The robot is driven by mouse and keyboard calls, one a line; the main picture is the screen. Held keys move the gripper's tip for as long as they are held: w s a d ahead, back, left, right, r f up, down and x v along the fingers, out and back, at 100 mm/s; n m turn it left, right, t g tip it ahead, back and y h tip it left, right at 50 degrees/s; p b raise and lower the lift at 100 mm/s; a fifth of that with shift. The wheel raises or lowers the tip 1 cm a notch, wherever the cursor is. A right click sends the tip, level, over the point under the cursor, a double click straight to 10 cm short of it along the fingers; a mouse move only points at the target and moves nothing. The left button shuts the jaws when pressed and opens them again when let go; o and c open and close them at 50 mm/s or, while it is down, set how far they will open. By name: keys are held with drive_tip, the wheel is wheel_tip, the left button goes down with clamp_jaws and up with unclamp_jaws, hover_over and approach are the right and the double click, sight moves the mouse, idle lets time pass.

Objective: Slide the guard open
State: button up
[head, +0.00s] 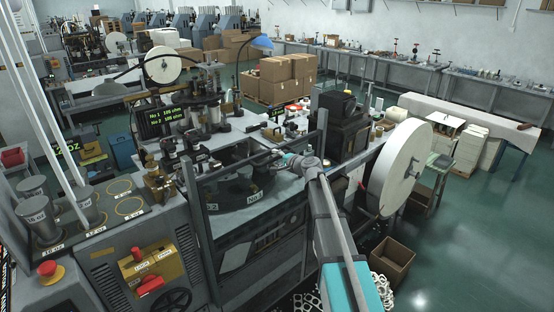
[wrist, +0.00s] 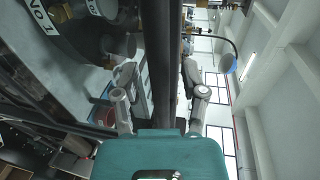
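The guard is a dark-framed panel at the front of the forming machine, and its top rail (head: 236,167) runs between two upright posts in the head view. My gripper (head: 284,157) is at the right part of this rail. In the wrist view a dark bar of the guard (wrist: 164,60) passes between the two fingers of my gripper (wrist: 160,75). The fingers are spread, one on each side of the bar. A narrow gap shows on the left; contact on the right cannot be told. The turntable (head: 245,190) with numbered stations lies behind the guard.
A large white paper reel (head: 401,168) stands right of my arm. A control panel with a red emergency button (head: 48,268) and yellow switch plates (head: 155,262) is at lower left. A cardboard box (head: 392,262) sits on the floor.

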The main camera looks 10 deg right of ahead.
sight(271, 212)
clamp_jaws()
drive_tip(key=shift+f, duration=0.1)
wheel_tip(271, 212, down, 30)
drive_tip(key=b, duration=3)
drive_tip(key=shift+o, duration=0.7)
unclamp_jaws()
drive_tip(key=shift+r, duration=0.2)
